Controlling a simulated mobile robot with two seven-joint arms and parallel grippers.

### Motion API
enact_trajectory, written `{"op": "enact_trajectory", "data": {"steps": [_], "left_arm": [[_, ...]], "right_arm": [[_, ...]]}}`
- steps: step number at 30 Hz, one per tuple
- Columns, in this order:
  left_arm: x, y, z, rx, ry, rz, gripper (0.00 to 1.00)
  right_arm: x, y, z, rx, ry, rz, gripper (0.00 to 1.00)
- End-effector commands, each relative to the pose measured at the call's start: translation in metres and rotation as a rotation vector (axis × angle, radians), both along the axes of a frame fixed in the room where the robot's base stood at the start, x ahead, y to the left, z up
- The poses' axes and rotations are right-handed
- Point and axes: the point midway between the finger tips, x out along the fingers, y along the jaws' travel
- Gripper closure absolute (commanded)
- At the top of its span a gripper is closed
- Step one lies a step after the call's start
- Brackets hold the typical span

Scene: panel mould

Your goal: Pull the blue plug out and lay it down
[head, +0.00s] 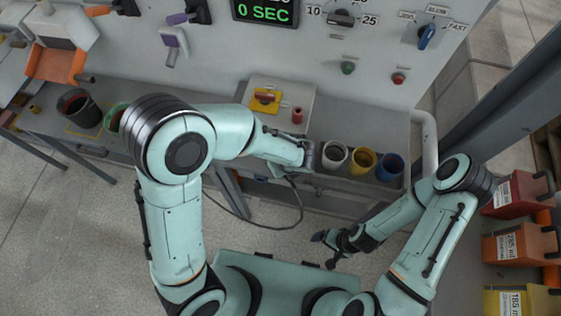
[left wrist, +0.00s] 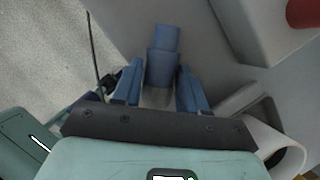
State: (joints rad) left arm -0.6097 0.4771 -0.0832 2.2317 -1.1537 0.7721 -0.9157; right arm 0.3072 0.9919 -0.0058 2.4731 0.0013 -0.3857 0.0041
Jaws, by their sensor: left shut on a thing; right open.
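The blue plug (left wrist: 163,62) is between the two fingers of my left gripper (left wrist: 158,92) in the left wrist view. The gripper is shut on it. The plug's narrower end points away from the wrist, toward a grey surface; I cannot tell whether it touches anything there. In the head view my left gripper (head: 306,156) is at the front of the grey bench, and the plug is hidden. A dark cable (head: 298,205) loops below that gripper. My right gripper (head: 331,247) is open and empty, low in front of the bench.
White (head: 334,155), yellow (head: 362,161) and blue (head: 389,167) cups stand right of my left gripper. A grey box with a yellow-and-red switch (head: 265,97) and a red knob (head: 297,116) is behind it. Red (head: 515,192), orange (head: 515,245) and yellow bins stand at the right.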

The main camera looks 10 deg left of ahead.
Motion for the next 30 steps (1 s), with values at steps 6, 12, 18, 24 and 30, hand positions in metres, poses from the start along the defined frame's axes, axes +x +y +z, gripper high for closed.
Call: {"op": "enact_trajectory", "data": {"steps": [6, 12, 18, 24, 30], "left_arm": [[0.000, 0.000, 0.000, 0.000, 0.000, 0.000, 1.00], [0.000, 0.000, 0.000, 0.000, 0.000, 0.000, 0.28], [0.000, 0.000, 0.001, 0.000, 0.000, 0.000, 0.28], [-0.003, -0.005, 0.018, -0.003, -0.005, 0.000, 0.28], [-0.015, -0.017, 0.060, -0.004, -0.007, -0.002, 0.28]], "right_arm": [[0.000, 0.000, 0.000, 0.000, 0.000, 0.000, 0.06], [0.000, 0.000, 0.000, 0.000, 0.000, 0.000, 0.06], [0.000, 0.000, 0.000, 0.000, 0.000, 0.000, 0.06], [0.005, 0.000, 0.005, 0.000, -0.006, 0.000, 0.06], [0.015, 0.000, 0.015, 0.000, -0.017, 0.000, 0.06]]}}
